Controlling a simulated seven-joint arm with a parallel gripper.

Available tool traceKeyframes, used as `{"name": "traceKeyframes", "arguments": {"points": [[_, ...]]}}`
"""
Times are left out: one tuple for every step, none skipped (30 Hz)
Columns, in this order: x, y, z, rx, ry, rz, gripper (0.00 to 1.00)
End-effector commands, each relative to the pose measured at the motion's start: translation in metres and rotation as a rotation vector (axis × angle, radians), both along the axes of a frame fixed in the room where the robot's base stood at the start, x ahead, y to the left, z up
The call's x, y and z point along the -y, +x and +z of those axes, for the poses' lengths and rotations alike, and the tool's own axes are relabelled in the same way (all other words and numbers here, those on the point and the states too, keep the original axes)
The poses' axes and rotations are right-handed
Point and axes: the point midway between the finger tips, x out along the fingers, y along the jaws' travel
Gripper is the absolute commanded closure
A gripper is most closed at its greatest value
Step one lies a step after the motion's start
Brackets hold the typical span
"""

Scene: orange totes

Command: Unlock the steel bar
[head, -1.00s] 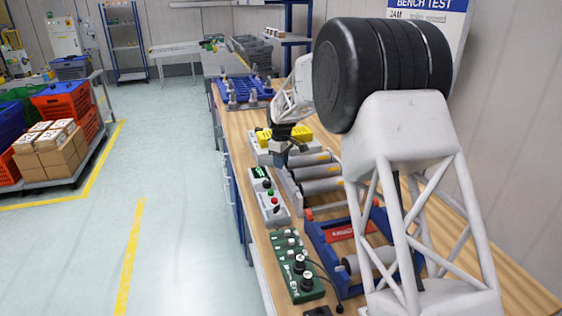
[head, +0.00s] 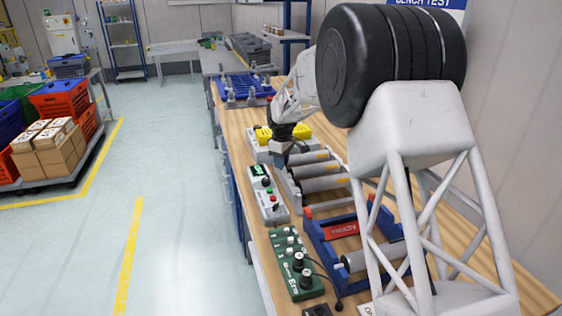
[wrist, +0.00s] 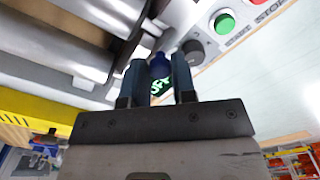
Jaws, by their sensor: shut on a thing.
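My gripper (wrist: 158,75) is shut on a small dark blue knob (wrist: 159,63), which shows between its two fingers in the wrist view. A pale steel bar or rail (wrist: 50,70) runs beside the rollers in the wrist view. I cannot tell exactly how the knob joins it. The fingers hide part of the knob.
A control box (head: 268,200) with a green display and buttons stands just left of the fixture. A green control box (head: 295,265) and a blue cradle (head: 330,250) with a red label are nearer. A yellow-topped unit (head: 290,135) lies behind my gripper.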

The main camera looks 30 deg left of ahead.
Motion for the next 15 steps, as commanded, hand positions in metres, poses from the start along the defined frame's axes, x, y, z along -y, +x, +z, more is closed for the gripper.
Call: {"name": "traceKeyframes", "arguments": {"points": [[0.0013,-0.0025,-0.0006,-0.006,-0.004,0.0,1.0],[0.0013,-0.0026,-0.0007,-0.006,-0.005,0.0,1.0],[0.0013,-0.0028,-0.0008,-0.007,-0.005,0.0,1.0],[0.0014,-0.003,-0.0009,-0.007,-0.005,0.0,1.0],[0.0014,-0.0031,-0.001,-0.007,-0.006,0.0,0.71],[0.0014,-0.0032,-0.0012,-0.008,-0.006,0.0,0.64],[0.0013,-0.0031,-0.0012,-0.007,-0.006,0.001,0.6],[0.0013,-0.003,-0.0012,-0.007,-0.005,0.0,0.55],[0.0012,-0.0028,-0.0011,-0.007,-0.005,0.0,0.5],[0.0011,-0.0026,-0.0011,-0.006,-0.005,0.0,0.5],[0.001,-0.0025,-0.001,-0.006,-0.005,0.0,0.5],[0.001,-0.0024,-0.001,-0.006,-0.004,0.0,0.5],[0.001,-0.0023,-0.001,-0.005,-0.004,0.0,0.5],[0.0009,-0.0022,-0.0009,-0.005,-0.004,0.0,0.5],[0.0009,-0.0022,-0.0009,-0.005,-0.004,0.0,0.5]]}}
